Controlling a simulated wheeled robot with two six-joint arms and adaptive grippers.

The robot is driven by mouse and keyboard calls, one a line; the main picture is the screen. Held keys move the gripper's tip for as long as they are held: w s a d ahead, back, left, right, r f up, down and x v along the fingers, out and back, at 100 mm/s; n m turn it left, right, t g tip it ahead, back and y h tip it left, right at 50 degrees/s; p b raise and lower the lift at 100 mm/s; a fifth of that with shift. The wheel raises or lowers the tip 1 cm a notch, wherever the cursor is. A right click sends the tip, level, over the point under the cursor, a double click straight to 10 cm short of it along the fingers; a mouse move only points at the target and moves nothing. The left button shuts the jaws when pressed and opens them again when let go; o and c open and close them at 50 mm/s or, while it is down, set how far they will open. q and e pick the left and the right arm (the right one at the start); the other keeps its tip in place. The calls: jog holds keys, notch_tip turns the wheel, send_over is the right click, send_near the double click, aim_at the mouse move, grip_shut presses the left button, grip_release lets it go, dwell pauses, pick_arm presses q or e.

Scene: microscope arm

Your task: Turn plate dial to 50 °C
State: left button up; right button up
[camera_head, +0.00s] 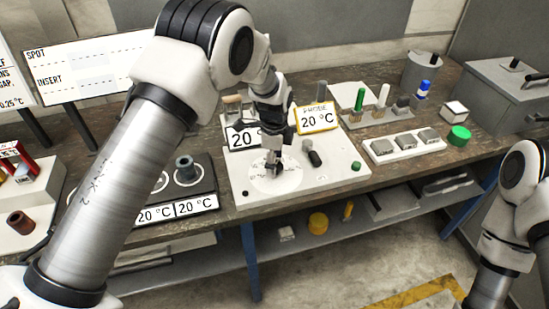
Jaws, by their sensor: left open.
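The plate dial (262,182) lies on the top of a white hot plate unit (325,178), with a round printed scale around it. The scale's marks are too small to read. My left gripper (274,168) points down right over the dial with its jaws open. The gripper hides the dial's knob, so I cannot tell whether the fingers touch it. A plate display (239,138) behind the gripper reads 20, partly covered by my arm. The yellow-framed probe display (316,118) reads 20 °C. My right arm is at the right edge; its gripper is out of view.
A black knob (315,158) and a green button (356,166) sit on the same unit. A black block with two 20 °C labels (197,205) stands to the left. A white tray with grey blocks (406,144) and a green cap (458,136) are to the right.

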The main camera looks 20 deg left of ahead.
pick_arm(q)
jog(key=shift+w+f, duration=0.15)
jog(key=shift+f, duration=0.1)
jog(key=c, duration=1.1)
jog(key=shift+n, duration=0.4)
jog(key=shift+c, duration=0.2)
jog(key=n, duration=0.3)
jog(key=shift+s+n, duration=0.2)
jog(key=shift+n, duration=0.1)
jog(key=n, duration=0.4)
jog(key=shift+n+p, duration=0.3)
jog(key=n, duration=0.4)
jog(key=shift+s+d, duration=0.1)
jog(key=shift+d, duration=0.05)
jog(key=n, duration=0.4)
jog(key=shift+n, duration=0.3)
